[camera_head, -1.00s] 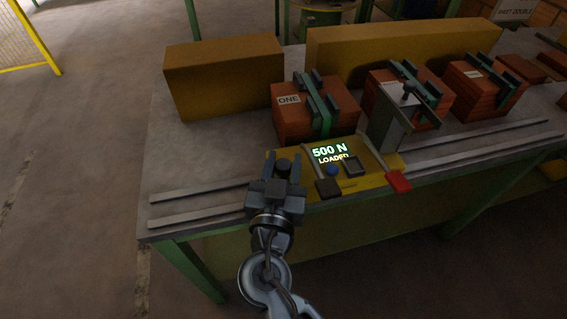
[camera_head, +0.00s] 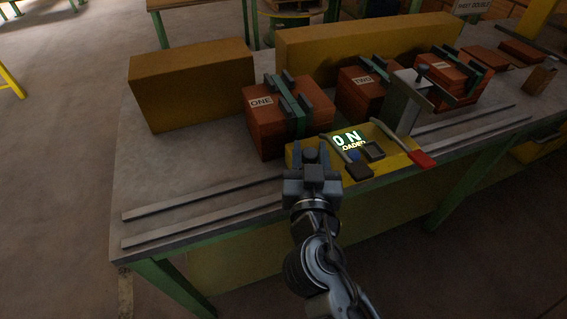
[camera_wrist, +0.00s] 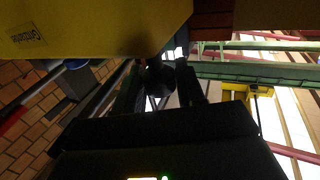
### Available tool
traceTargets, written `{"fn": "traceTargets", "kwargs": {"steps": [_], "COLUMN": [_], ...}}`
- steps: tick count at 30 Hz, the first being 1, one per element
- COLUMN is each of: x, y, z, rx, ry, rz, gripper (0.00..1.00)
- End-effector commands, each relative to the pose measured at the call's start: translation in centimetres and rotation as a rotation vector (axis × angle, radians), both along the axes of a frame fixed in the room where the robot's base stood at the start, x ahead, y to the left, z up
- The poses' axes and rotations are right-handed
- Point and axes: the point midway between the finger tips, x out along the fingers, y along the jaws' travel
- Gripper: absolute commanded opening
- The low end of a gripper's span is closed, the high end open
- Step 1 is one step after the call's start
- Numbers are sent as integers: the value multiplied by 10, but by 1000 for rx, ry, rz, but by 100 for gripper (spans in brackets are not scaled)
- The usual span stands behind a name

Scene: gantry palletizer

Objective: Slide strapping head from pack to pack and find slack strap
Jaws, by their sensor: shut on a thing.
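The yellow strapping head (camera_head: 300,150) sits on the bench rails, right of pack ONE's front and before pack TWO. Its lit display (camera_head: 347,140) is partly covered by a lever; "0 N" and "OADED" are readable. Its grey post (camera_head: 405,100) stands between pack TWO (camera_head: 352,97) and the third pack (camera_head: 473,92). Pack ONE (camera_head: 262,125) is left of them. Each has a green strap; slack cannot be judged. My gripper (camera_head: 311,160) is shut on the head's dark knob (camera_head: 311,155), at its left end. The wrist view shows the knob (camera_wrist: 158,75) between the fingers.
Two grey rails (camera_head: 190,205) run along the bench's front edge, bare left of the head. A red-ended lever (camera_head: 420,157) sticks out at the head's right. Yellow-brown blocks (camera_head: 190,88) stand behind the packs. Brown boards (camera_head: 485,58) lie at the far right.

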Motion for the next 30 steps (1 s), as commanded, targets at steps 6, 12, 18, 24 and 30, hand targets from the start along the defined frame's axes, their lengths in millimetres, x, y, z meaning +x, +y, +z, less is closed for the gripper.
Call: {"fn": "traceTargets", "kwargs": {"steps": [6,12,18,24,30], "x": [12,22,32,40,45], "y": [-44,-80,-115,-142,-159], "z": [0,2,3,3,2], "rx": [-1,0,-1,0,0], "ry": [0,1,1,3,2], "rz": [-8,-8,-8,-7,-5], "gripper": [0,0,0,0,0]}}
